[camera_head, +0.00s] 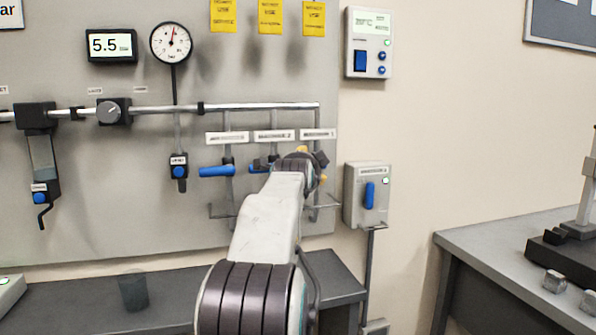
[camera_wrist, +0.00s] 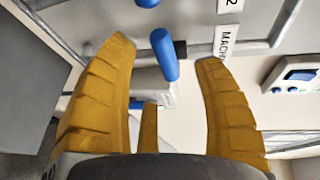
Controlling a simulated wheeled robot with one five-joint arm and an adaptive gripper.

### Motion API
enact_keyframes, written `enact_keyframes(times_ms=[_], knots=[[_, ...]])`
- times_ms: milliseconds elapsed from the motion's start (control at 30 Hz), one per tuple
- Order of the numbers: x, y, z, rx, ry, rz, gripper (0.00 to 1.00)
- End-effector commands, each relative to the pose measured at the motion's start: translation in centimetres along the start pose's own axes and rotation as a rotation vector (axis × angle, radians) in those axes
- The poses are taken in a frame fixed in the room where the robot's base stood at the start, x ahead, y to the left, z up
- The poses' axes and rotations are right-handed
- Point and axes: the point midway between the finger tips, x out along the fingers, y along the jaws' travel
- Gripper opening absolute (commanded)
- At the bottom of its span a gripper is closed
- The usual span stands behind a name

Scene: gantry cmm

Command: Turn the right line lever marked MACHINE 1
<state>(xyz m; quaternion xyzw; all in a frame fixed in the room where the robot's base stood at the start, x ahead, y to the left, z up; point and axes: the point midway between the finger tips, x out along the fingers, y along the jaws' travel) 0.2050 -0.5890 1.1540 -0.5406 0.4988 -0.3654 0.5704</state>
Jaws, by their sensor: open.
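The right line lever has a blue handle (camera_wrist: 165,55) in the wrist view, with a dark valve body beside it. It lies beside a label (camera_wrist: 224,40) of which "MACH" can be read. My gripper (camera_wrist: 163,50) is open, with one yellow finger on each side of the handle; I cannot tell whether either touches it. In the head view my gripper (camera_head: 312,164) is at the right end of the lever row, under the right label (camera_head: 318,134), and my arm hides this lever.
The left lever (camera_head: 216,170) is blue and horizontal. The middle lever (camera_head: 258,167) is close to my gripper and partly hidden. A box with a blue switch (camera_head: 369,195) is just right, and a controller (camera_head: 369,43) above it. A metal pipe (camera_head: 260,107) runs above the levers.

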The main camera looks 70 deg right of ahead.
Motion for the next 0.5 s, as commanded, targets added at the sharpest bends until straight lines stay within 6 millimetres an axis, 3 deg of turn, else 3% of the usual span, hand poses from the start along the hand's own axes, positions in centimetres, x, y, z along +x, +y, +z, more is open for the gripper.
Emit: enact_keyframes(times_ms=[200,500], knots=[[2.5,0.1,0.1,-0.001,-0.001,0.002,0.62],[4.8,0.0,0.1,-0.002,-0.001,0.001,0.62]])
